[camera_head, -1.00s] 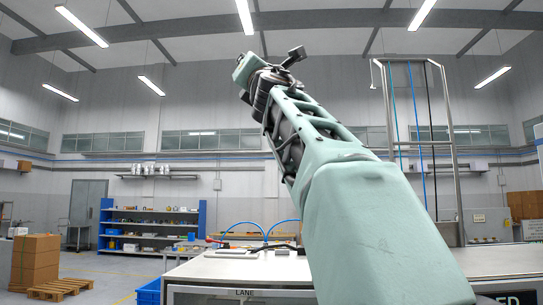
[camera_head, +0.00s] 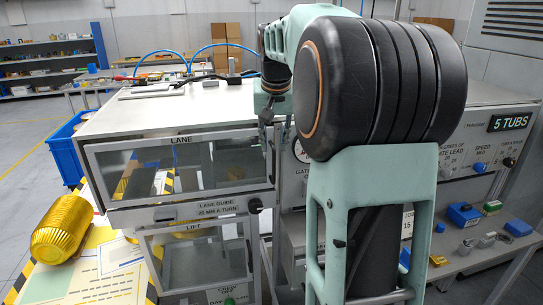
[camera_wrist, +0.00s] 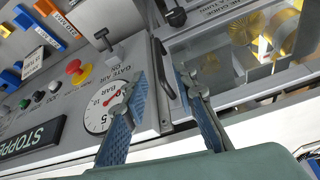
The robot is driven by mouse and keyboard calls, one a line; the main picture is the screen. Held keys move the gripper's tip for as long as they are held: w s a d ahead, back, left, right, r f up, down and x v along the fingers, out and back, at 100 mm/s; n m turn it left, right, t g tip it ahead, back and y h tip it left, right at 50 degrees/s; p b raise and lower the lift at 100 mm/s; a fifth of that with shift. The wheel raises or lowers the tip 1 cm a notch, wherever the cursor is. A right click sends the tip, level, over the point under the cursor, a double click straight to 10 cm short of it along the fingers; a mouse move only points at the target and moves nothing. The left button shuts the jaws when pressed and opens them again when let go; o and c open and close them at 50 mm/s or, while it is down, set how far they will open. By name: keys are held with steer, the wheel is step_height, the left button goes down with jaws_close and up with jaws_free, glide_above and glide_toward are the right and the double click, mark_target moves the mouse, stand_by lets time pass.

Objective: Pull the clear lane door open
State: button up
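The clear lane door (camera_head: 180,168), a glazed panel in a grey frame marked LANE, looks closed on the front of the press. Its pane also shows in the wrist view (camera_wrist: 240,65), with yellow things behind it. A dark upright bar handle (camera_wrist: 163,68) is by the door's edge in the wrist view. My gripper (camera_wrist: 161,80) is open, its two blue-padded fingers on either side of the handle. I see gaps at both fingers and cannot tell any contact. In the head view my gripper (camera_head: 275,122) is at the door's right edge, partly hidden by my arm.
A round gauge (camera_wrist: 104,113) and a red button (camera_wrist: 74,68) are close to my left finger. A second clear door marked LIFT (camera_head: 200,258) is below the lane door.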

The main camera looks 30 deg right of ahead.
mark_target(274, 162)
steer(key=p+x, duration=0.1)
steer(key=x, duration=0.9)
steer(key=shift+d+f, duration=0.1)
steer(key=shift+d, duration=0.05)
steer(key=shift+c, duration=0.2)
jaws_close()
